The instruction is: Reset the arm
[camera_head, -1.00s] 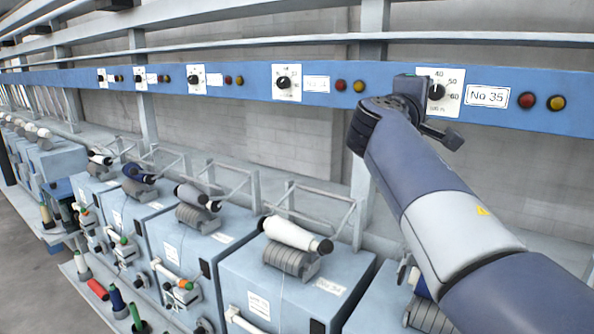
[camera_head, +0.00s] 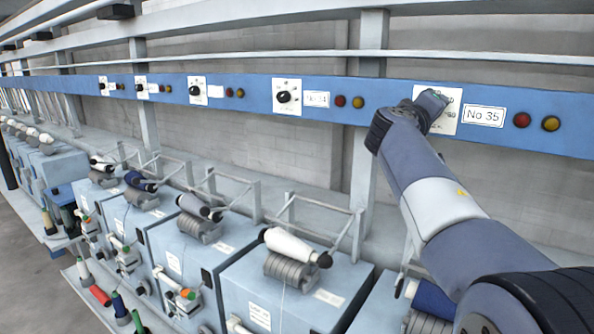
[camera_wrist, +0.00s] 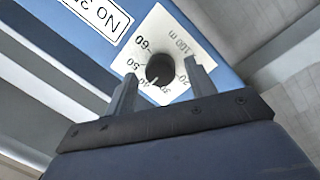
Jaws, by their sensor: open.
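My arm reaches up to the blue rail in the head view, with its end in front of the dial plate beside the "No 35" label (camera_head: 484,116). In the wrist view my gripper (camera_wrist: 160,88) is open, its two fingers apart. The black dial knob (camera_wrist: 160,69) on its white scale plate (camera_wrist: 150,40) shows between and just beyond the fingertips. I cannot tell whether the fingers touch it. In the head view the arm end hides the knob and my fingers.
The blue rail (camera_head: 240,92) carries more dials, such as this one (camera_head: 284,96), and red (camera_head: 521,120) and yellow (camera_head: 550,123) lamps. Below stand blue-grey spinning boxes (camera_head: 235,290) with bobbins (camera_head: 292,243) and thin metal frames. A grey upright post (camera_head: 373,60) stands left of my arm.

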